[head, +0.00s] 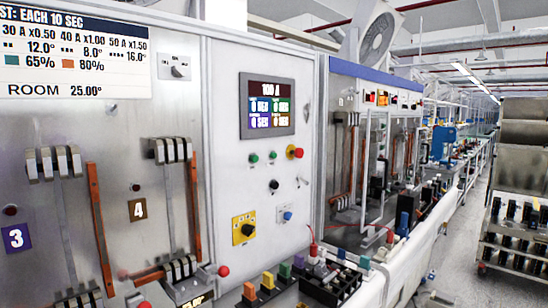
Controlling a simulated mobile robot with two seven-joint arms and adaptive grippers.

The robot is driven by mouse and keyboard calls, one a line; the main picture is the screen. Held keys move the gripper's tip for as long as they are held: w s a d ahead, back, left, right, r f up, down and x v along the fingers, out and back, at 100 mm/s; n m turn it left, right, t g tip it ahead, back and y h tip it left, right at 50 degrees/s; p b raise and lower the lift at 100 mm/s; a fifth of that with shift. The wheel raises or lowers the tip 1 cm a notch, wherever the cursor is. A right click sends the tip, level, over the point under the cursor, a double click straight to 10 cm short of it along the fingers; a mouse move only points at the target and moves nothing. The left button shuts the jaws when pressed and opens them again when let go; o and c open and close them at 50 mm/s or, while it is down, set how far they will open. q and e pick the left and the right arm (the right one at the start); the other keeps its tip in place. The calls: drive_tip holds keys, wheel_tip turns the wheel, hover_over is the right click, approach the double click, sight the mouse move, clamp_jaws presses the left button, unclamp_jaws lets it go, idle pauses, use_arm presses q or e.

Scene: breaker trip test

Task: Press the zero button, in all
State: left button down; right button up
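A white control panel (225,110) stands in the middle of the head view. Its dark display (267,105) shows a top line that looks like 100 A above coloured lines that include 0 SEC. Button labels are too small to read, so I cannot tell which is the zero button. Neither gripper is in view.
Test bays marked 3 (15,238) and 4 (138,210) are at left, with copper bars and clamps. Coloured blocks (267,281) and a black breaker (328,284) sit along the bench below the panel. A rack (518,190) stands at right beyond a clear aisle (450,260).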

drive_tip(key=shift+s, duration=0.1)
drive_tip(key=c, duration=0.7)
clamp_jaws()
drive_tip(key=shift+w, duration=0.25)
